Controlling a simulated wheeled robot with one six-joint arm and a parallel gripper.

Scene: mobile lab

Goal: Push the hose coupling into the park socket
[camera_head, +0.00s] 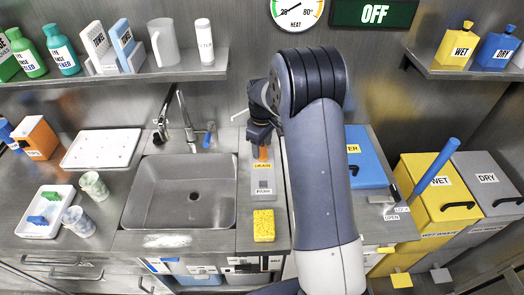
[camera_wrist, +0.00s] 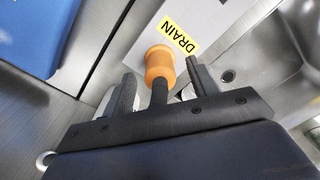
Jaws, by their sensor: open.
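The orange hose coupling (camera_head: 263,153) stands at the DRAIN end of a small grey plate beside the sink. In the wrist view the coupling (camera_wrist: 158,64) has a dark stem or hose running from it toward my gripper, beside the yellow DRAIN label. My gripper (camera_wrist: 162,88) is open, with one finger on each side of the stem and visible gaps. In the head view my gripper (camera_head: 261,133) is above the coupling and partly hides it. The park socket (camera_head: 264,184) is at the near end of the plate, by the PARK label; its opening is too small to make out.
A sink (camera_head: 182,192) with a tap lies left of the plate. A yellow sponge (camera_head: 264,225) lies just in front of the PARK end. A blue box (camera_head: 366,160) stands to the right, behind my arm. The counter between plate and sponge is clear.

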